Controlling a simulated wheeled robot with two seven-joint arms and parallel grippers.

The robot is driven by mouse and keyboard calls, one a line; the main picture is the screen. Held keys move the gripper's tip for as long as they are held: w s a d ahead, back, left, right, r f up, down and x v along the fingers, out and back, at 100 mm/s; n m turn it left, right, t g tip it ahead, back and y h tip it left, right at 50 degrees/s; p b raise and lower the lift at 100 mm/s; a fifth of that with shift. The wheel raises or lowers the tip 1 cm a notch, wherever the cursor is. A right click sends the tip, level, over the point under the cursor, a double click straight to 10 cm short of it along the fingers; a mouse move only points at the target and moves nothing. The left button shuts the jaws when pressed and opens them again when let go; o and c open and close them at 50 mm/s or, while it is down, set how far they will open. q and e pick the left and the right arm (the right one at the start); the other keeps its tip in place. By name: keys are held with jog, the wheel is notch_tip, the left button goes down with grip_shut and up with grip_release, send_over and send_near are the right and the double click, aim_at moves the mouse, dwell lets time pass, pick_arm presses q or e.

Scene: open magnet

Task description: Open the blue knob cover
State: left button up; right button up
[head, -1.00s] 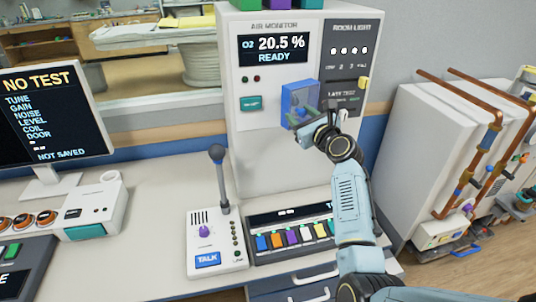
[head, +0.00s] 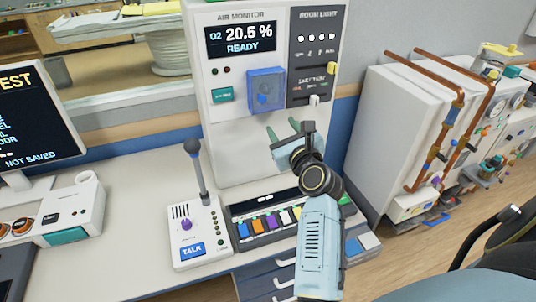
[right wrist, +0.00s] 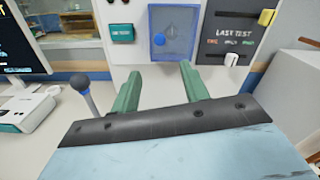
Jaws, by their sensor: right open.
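The blue knob cover (head: 265,92) is a see-through blue box on the front of the white air monitor cabinet, below the O2 screen. A darker blue knob shows through it. It also shows in the right wrist view (right wrist: 171,35), at the top middle, and looks closed. My right gripper (head: 284,131) is below the cover and apart from it. Its two green fingers (right wrist: 157,82) are spread with nothing between them, pointing up toward the cabinet front. My left gripper is not in view.
A microphone (head: 197,170) stands on the talk box left of my right arm. A panel of coloured keys (head: 265,222) lies below the cabinet. Room light sliders (head: 317,98) sit right of the cover. The lower cabinet front is bare.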

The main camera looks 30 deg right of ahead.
jog(key=w+a+f+n+g+y, duration=0.1)
jog(key=w+a+f+n, duration=0.1)
jog(key=f, duration=0.5)
jog(key=shift+a+f+n+y, duration=0.4)
jog(key=shift+a+n, duration=0.2)
jog(key=shift+n, duration=0.7)
